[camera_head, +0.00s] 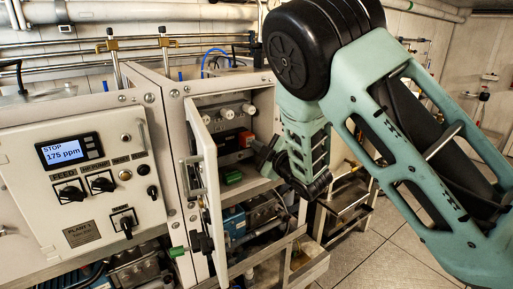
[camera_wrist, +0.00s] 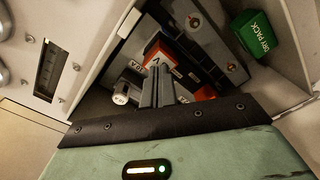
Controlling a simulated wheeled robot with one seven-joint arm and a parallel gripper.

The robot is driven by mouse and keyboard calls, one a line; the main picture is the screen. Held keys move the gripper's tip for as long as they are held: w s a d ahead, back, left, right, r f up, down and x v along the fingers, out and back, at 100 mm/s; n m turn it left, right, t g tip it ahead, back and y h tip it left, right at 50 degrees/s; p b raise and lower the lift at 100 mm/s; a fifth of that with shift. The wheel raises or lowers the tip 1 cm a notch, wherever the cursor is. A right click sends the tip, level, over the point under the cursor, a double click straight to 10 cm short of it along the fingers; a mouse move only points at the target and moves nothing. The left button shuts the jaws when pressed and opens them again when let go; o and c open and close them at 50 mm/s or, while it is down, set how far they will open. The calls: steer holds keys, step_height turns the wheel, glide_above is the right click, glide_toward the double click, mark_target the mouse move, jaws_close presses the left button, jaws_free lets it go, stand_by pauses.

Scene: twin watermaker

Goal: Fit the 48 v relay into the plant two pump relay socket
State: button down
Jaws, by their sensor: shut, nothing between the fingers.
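My gripper (camera_head: 264,155) reaches into the open cabinet on the right in the head view. In the wrist view its fingers (camera_wrist: 158,84) are shut together with nothing between them. Just beyond the fingertips is an orange-red block with a dark grey body (camera_wrist: 159,52) and a partly readable white label ending in V. It may be the relay, but the fingers hide part of it. In the head view an orange-red block (camera_head: 246,139) sits beside black blocks at the cabinet's back. I cannot make out a relay socket for certain.
A green dry pack (camera_wrist: 253,35) lies in the cabinet, also seen in the head view (camera_head: 232,177). A white cylinder (camera_wrist: 126,94) is left of the fingers. The open cabinet door (camera_head: 203,170) stands left of my gripper. The Plant 1 panel (camera_head: 85,190) is further left.

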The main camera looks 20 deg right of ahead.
steer(key=p+v, duration=0.5)
steer(key=v, duration=0.8)
steer(key=shift+s, duration=0.3)
steer(key=shift+d, duration=0.15)
